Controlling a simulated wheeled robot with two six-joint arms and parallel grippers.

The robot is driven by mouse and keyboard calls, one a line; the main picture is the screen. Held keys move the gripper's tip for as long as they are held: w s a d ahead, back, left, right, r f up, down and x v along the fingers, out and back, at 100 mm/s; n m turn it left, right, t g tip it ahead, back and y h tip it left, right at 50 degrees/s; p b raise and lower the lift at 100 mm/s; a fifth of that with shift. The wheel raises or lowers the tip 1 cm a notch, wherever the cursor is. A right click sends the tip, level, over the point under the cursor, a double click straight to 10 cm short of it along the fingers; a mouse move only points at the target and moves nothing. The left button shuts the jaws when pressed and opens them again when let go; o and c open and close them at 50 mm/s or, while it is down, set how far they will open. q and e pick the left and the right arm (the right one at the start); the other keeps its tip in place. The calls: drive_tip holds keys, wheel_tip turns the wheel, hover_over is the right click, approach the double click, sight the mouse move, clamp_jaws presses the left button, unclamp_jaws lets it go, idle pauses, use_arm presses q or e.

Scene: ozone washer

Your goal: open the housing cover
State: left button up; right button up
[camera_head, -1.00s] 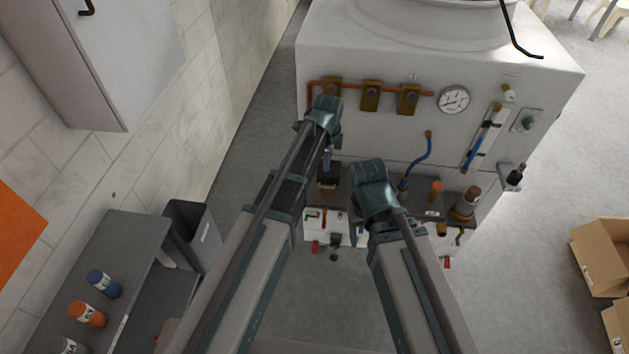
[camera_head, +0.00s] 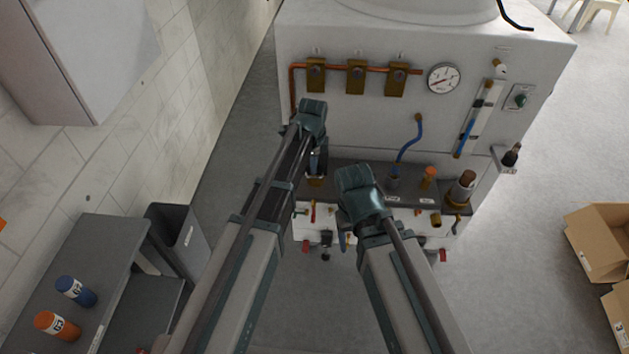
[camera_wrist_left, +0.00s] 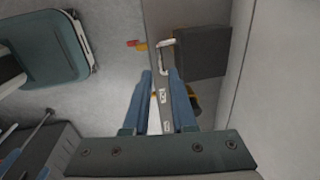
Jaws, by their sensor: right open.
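I cannot single out the housing cover with certainty. The white washer (camera_head: 300,50) has a dark ledge (camera_head: 408,190) on its front, with a white panel below it. My left gripper (camera_head: 316,162) hangs over the left part of the ledge, above a brass-coloured part (camera_head: 315,182). In the left wrist view, its blue fingers (camera_wrist_left: 164,100) are apart, with a grey labelled strip (camera_wrist_left: 160,115) visible between them; contact is unclear. A pale handle (camera_wrist_left: 166,43) lies beyond. My right gripper (camera_head: 345,240) is open before the ledge's middle; its wrist hides part of the ledge.
Blue and orange fittings and a brown-topped cylinder (camera_head: 466,187) stand on the ledge's right. Brass valves, a gauge (camera_head: 444,78) and a blue hose are above. A grey shelf with bottles (camera_head: 75,290) and a bin (camera_head: 180,232) stand left; boxes (camera_head: 598,240) lie right. The floor between is clear.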

sight(315, 177)
use_arm(q)
drive_tip(key=f+b, duration=0.2)
drive_tip(key=f, duration=0.1)
drive_tip(key=w+f+b, duration=0.1)
drive_tip(key=f+b, duration=0.1)
drive_tip(key=shift+s, duration=0.1)
clamp_jaws()
idle(1.3)
